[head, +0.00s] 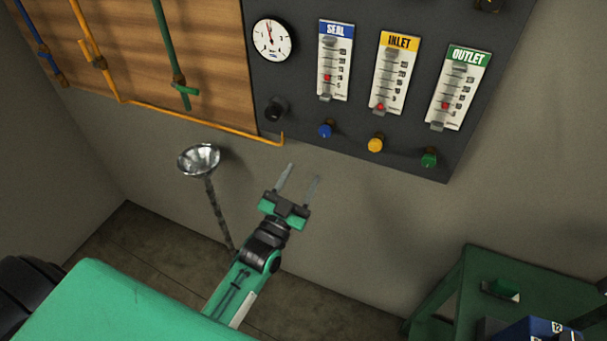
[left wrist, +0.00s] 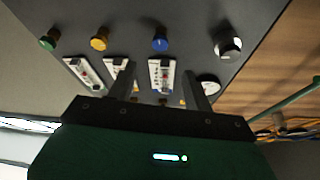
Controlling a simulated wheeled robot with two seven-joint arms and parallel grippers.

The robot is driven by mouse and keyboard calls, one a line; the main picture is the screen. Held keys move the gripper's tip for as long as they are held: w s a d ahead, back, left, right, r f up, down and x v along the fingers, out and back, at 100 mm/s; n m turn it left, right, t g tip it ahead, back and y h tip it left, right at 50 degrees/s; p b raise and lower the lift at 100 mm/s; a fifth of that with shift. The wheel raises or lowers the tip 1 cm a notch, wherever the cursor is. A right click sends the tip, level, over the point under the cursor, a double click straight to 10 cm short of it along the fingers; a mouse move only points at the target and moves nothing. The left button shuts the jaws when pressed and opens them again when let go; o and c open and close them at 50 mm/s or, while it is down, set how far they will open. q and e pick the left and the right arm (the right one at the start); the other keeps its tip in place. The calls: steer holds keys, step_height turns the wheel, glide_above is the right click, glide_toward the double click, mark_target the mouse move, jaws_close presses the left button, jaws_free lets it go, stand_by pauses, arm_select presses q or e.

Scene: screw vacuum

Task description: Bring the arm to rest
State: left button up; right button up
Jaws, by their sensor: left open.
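My left gripper (head: 297,182) is open and empty, with two thin grey fingers pointing up toward the wall below the dark panel. It also shows in the left wrist view (left wrist: 160,88), where its fingers stand apart with nothing between them. My green left arm comes in from the lower left of the head view. My right gripper is not in view.
A dark panel (head: 362,140) carries a dial, three gauges and blue (head: 326,130), yellow (head: 375,145) and green (head: 429,159) knobs. A black knob (head: 276,110) sits left of them. A metal funnel (head: 199,159) stands left of my gripper. A green table (head: 460,285) is lower right.

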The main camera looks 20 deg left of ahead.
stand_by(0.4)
arm_select(q)
step_height(320, 180, down, 19)
steer(key=g, duration=0.5)
steer(key=s+f+g+y, duration=0.1)
steer(key=s+f+g, duration=0.3)
steer(key=f, duration=0.8)
steer(key=s+f+g, duration=0.2)
steer(key=s+f, duration=0.4)
steer(key=f, duration=0.5)
steer(key=s+a+f+n+g, duration=0.15)
steer(key=s+f+g, duration=0.25)
steer(key=s+f, duration=1)
steer(key=s+a+f+g, duration=0.1)
steer(key=s+f+g, duration=0.1)
steer(key=s, duration=0.5)
steer(key=s+a+f+g+y, duration=0.1)
steer(key=s+f+g, duration=0.1)
steer(key=s, duration=0.5)
steer(key=s+a+f+g, duration=0.2)
steer(key=s+f, duration=0.2)
steer(key=s, duration=0.4)
steer(key=shift+f+y, duration=0.25)
steer(key=shift+y, duration=0.15)
